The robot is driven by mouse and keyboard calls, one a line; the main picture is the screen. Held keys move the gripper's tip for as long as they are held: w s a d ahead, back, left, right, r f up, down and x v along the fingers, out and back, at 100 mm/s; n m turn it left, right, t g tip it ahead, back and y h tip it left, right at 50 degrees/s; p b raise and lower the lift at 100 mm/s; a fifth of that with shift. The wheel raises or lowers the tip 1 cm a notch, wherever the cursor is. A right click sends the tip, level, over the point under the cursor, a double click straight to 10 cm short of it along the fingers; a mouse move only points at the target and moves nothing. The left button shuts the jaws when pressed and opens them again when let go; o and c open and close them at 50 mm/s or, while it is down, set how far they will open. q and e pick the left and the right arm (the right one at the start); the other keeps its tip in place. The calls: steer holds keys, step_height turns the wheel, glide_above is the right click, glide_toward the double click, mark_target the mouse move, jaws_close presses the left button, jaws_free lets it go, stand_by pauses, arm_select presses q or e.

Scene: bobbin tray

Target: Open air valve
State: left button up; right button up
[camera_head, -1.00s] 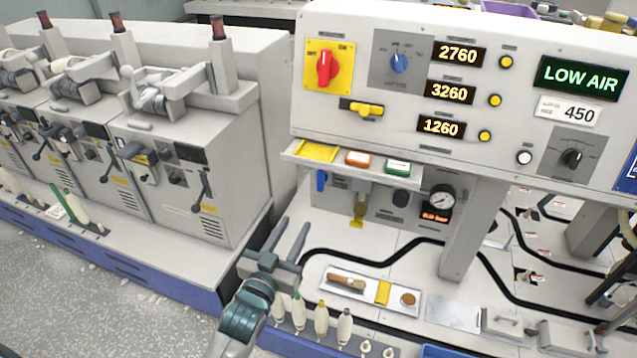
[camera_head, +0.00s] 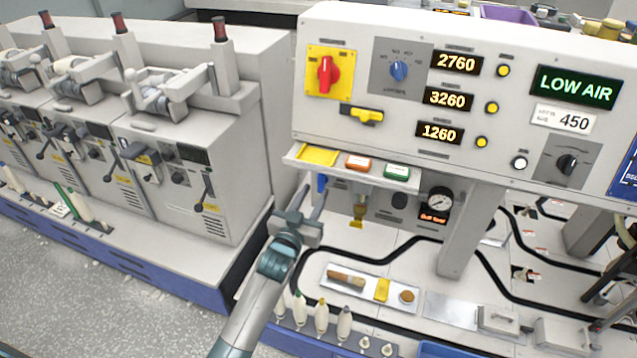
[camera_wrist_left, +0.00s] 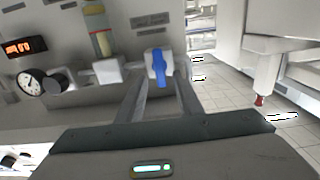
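The air valve has a blue handle (camera_head: 322,182) under the left end of the control panel, partly hidden by my gripper in the head view. In the left wrist view the blue handle (camera_wrist_left: 158,67) hangs vertically on a pale fitting, lined up between my fingers. My left gripper (camera_head: 309,190) is open and empty. Its fingertips (camera_wrist_left: 160,84) are close to the handle, one on each side in the wrist view; I cannot tell whether they touch it. The panel display (camera_head: 577,87) reads LOW AIR. A round pressure gauge (camera_head: 439,200) is right of the valve. My right gripper is not in view.
A tray (camera_head: 330,273) with small parts and several bobbins (camera_head: 322,316) are below and right of my left arm. Grey machines (camera_head: 190,170) stand at left.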

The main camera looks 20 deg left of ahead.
mark_target(320, 183)
arm_select(q)
steer(key=shift+w+d+p, duration=0.1)
steer(key=shift+w+p, duration=0.2)
steer(key=shift+w, duration=1.85)
steer(key=shift+c, duration=0.6)
jaws_close()
